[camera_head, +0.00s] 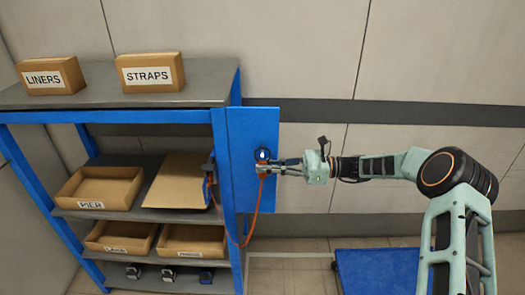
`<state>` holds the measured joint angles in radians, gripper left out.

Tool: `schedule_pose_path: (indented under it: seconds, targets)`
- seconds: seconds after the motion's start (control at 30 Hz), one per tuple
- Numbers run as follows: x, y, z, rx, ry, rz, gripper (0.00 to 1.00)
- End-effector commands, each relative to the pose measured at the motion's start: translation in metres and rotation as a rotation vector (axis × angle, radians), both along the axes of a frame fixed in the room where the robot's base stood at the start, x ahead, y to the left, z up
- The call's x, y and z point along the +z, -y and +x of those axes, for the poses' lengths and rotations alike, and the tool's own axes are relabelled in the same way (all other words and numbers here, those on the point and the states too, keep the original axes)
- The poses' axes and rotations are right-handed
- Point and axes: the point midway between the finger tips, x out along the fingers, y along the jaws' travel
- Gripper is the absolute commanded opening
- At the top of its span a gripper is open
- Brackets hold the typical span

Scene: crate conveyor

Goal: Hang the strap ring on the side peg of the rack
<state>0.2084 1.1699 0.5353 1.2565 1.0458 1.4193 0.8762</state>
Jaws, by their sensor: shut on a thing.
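The rack (222,103) is a blue-framed shelf unit on the left. A flat blue side panel (250,120) forms its right side. The side peg (262,155) shows on this panel as a small pale tip inside a dark round outline. My gripper (268,166) is at the panel, just below and right of the peg, shut on the strap ring (262,180). A thin orange strap hangs from the fingertips in a long loop. The ring itself is tiny and partly hidden by the fingers. I cannot tell whether the dark outline is the ring around the peg or part of the peg.
Boxes marked LINERS (50,76) and STRAPS (150,73) stand on the top shelf. A dark and blue item (209,170) is at the panel's left edge. A blue surface (385,272) lies at the lower right.

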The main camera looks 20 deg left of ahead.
Motion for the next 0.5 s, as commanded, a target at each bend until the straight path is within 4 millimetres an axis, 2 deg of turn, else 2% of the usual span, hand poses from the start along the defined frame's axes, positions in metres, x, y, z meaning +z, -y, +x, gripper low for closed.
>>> schedule_pose_path:
  seconds: [0.47,0.5]
  targets:
    - [-0.0018,-0.0004,0.0012,0.000,0.000,0.001,0.00]
    - [-0.0018,-0.0004,0.0012,0.000,0.000,0.001,0.10]
